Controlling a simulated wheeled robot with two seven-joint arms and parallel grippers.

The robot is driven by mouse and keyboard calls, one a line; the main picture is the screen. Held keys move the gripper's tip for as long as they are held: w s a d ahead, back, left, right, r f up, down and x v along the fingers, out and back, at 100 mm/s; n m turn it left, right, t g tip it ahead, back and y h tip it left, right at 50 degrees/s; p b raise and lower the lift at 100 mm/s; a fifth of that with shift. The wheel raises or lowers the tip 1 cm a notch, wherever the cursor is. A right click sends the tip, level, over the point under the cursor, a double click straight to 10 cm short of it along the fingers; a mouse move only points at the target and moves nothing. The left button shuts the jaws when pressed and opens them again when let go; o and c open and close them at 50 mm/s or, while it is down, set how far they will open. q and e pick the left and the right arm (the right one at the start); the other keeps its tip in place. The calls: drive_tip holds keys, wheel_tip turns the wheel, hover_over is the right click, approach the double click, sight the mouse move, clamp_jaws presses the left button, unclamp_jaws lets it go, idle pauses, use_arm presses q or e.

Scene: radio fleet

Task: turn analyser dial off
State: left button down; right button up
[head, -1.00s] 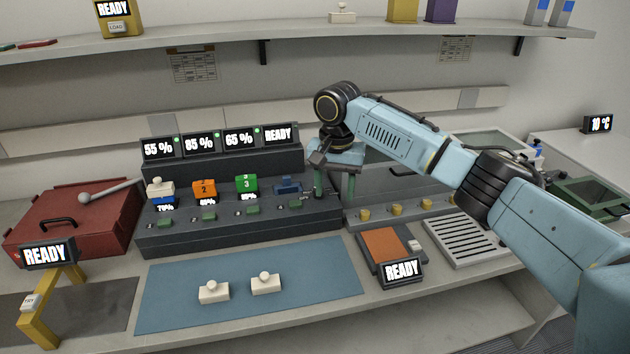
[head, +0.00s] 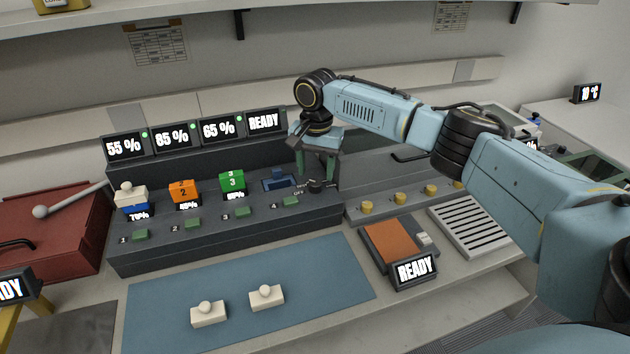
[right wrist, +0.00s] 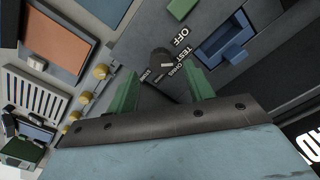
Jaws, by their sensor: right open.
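The analyser dial is a small dark knob (right wrist: 162,62) at the right end of the dark charger console (head: 190,232). In the right wrist view it has white labels beside it, with OFF and TEST readable. I cannot tell clearly which label it points to. In the head view the dial (head: 318,187) shows just below my right gripper (head: 316,176). My right gripper is open and empty, pointing down, its green fingers on either side of the dial. In the right wrist view its fingertips (right wrist: 160,78) are apart with the dial between them. Contact cannot be told. My left gripper is not in view.
The console holds white, orange and green battery blocks and a blue slot (head: 278,180). Screens (head: 263,121) stand behind it. A blue mat (head: 240,295) with two white pieces lies in front. An orange-topped unit (head: 392,243) and yellow knobs (head: 400,198) are to the right.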

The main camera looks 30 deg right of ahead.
sight(316, 182)
wheel_tip(316, 182, down, 3)
drive_tip(key=shift+r, duration=0.15)
drive_tip(key=shift+f, duration=0.5)
drive_tip(key=shift+c, duration=0.6)
drive_tip(key=c, duration=0.8)
drive_tip(key=n+p, duration=0.1)
drive_tip(key=p, duration=0.6)
drive_tip(key=shift+a+r+n+p, duration=0.1)
drive_tip(key=shift+r+n+p, duration=0.1)
drive_tip(key=shift+n+p, duration=0.2)
drive_tip(key=shift+c, duration=0.2)
drive_tip(key=shift+f+n+p, duration=0.1)
drive_tip(key=shift+n+p, duration=0.3)
drive_tip(key=shift+p, duration=0.3)
drive_tip(key=shift+n+p, duration=0.4)
drive_tip(key=shift+n, duration=0.1)
drive_tip(key=shift+f+n, duration=0.1)
drive_tip(key=shift+n, duration=0.5)
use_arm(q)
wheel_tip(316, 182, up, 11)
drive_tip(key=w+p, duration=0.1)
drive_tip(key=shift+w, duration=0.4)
use_arm(e)
drive_tip(key=shift+n, duration=2.1)
